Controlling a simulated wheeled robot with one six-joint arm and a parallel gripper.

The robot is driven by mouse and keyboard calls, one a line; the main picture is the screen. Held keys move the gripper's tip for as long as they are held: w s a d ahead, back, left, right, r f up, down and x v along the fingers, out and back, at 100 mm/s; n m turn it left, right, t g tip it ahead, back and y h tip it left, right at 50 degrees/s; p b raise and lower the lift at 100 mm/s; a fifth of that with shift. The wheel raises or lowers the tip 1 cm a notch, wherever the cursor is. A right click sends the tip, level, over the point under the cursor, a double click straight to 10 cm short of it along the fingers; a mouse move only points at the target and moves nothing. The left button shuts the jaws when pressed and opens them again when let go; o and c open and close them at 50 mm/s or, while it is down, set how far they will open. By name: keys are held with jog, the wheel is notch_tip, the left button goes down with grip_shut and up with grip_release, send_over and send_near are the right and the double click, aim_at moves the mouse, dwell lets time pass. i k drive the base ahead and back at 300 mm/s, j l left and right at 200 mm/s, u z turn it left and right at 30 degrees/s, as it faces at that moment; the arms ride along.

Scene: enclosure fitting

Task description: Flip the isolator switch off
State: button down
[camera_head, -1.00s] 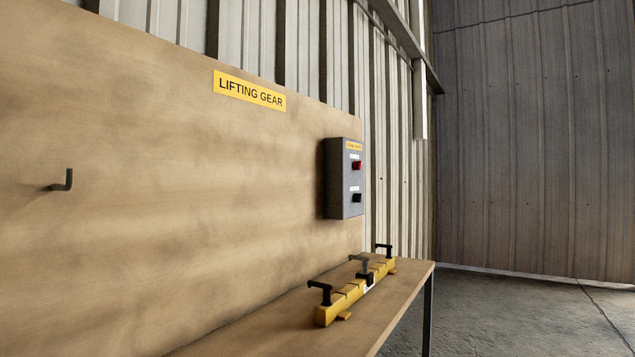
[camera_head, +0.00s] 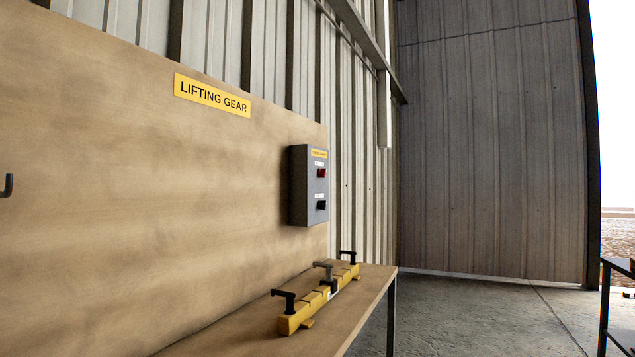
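A grey box (camera_head: 309,187) is fixed to the right end of the wooden board, with a yellow label at its top. On its front are a red switch or button (camera_head: 321,173) above and a black one (camera_head: 321,205) below, each under a small white label too small to read. I cannot tell which of them is the isolator or how either is set. My gripper is not in view.
The wooden board (camera_head: 120,170) carries a yellow LIFTING GEAR sign (camera_head: 212,95) and a dark hook (camera_head: 7,185). A yellow beam with black handles (camera_head: 318,301) lies on the bench (camera_head: 362,305) below the box. Concrete floor (camera_head: 470,315) is open to the right. A dark-legged table (camera_head: 607,310) stands at the right edge.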

aim_at(321, 173)
jog(key=i+l, duration=0.2)
jog(key=i, duration=0.35)
jog(key=i+l+z, duration=0.15)
jog(key=i, duration=0.4)
jog(key=i+l, duration=0.25)
jog(key=i, duration=0.25)
jog(key=i+l+z, duration=0.1)
jog(key=i, duration=0.45)
jog(key=l, duration=0.1)
